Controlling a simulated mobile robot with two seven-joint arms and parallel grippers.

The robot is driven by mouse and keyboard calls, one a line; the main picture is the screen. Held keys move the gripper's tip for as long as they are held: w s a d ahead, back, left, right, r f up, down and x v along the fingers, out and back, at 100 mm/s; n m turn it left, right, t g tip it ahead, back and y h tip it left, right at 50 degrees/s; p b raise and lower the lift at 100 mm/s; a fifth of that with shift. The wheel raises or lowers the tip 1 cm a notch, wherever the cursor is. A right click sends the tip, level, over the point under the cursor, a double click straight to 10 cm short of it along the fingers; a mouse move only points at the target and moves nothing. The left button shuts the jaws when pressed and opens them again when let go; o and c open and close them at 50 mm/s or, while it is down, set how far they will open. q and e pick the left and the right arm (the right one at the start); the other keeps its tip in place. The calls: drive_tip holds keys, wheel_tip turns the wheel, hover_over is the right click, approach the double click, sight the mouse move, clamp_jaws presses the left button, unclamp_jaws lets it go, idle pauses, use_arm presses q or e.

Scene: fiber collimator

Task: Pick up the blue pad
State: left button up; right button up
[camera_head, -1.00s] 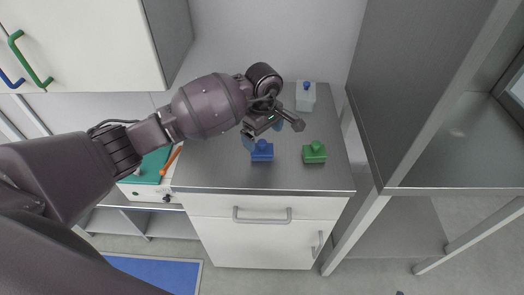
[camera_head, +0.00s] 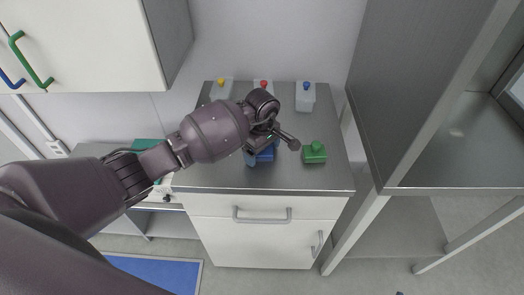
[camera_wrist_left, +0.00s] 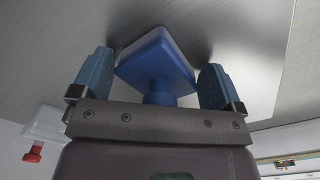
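The blue pad (camera_head: 266,155), a square block with a knob, sits on the grey counter (camera_head: 225,172). My arm partly hides it in the head view. In the left wrist view the blue pad (camera_wrist_left: 158,58) lies between the two blue fingers, its knob pointing toward the palm. My left gripper (camera_head: 260,152) is over the pad; in the left wrist view the left gripper (camera_wrist_left: 155,82) is open, with small gaps between the fingers and the pad's sides. My right gripper is not in view.
A green pad (camera_head: 315,153) sits right of the blue pad. Pale containers with a yellow knob (camera_head: 221,88), a red knob (camera_head: 263,85) and a blue knob (camera_head: 306,93) stand at the back. A tall grey cabinet (camera_head: 415,90) bounds the right.

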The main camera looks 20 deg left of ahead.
use_arm(q)
drive_tip(key=c, duration=0.6)
wheel_tip(320, 180, up, 20)
idle(0.5)
